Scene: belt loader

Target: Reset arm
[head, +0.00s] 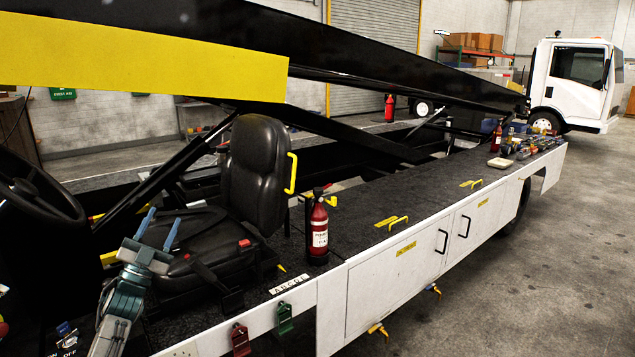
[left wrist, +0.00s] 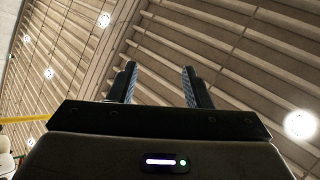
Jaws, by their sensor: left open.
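My left gripper (head: 159,229) is raised in front of the black seat at the lower left of the head view. Its two blue fingers point up, stand apart and hold nothing. In the left wrist view the left gripper (left wrist: 160,85) also shows open and empty, with the ceiling behind it. My right gripper is not in either view.
The black seat (head: 257,175) is just behind my left gripper, and a steering wheel (head: 40,190) is at the left. A red fire extinguisher (head: 318,230) stands on the dark deck (head: 370,235). The boom (head: 360,62) crosses above. A white truck (head: 575,80) is far right.

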